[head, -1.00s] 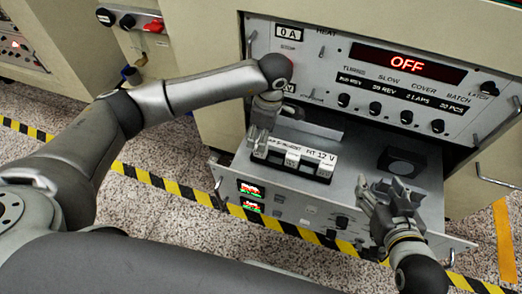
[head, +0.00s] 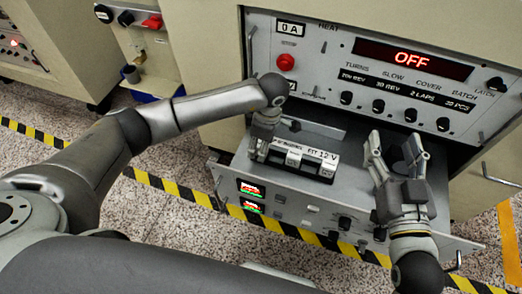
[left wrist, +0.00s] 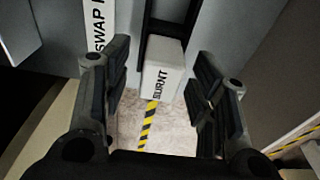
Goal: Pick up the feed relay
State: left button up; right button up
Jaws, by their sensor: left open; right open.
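In the left wrist view a white block marked BURNT (left wrist: 162,80) sits at a dark slot between my left gripper's (left wrist: 161,58) spread fingers. It may be the feed relay; no label names it so. In the head view my left gripper (head: 260,148) is at the left end of a row of white-topped blocks (head: 294,159) on the pulled-out drawer, and hides that end. Its jaws are open, with gaps visible beside the block. My right gripper (head: 393,152) is open and empty over the drawer's right part, fingers pointing away, partly hiding a dark square part (head: 398,160).
A white label strip (head: 308,149) ending in 12 V runs behind the blocks. The machine panel (head: 350,50) with a red OFF display (head: 411,58) rises behind the drawer. The drawer front (head: 290,207) carries small displays and knobs. Striped floor tape (head: 160,183) lies below.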

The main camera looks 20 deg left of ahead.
pick_arm(q)
jog(key=c, duration=1.1)
jog(key=shift+r, duration=0.1)
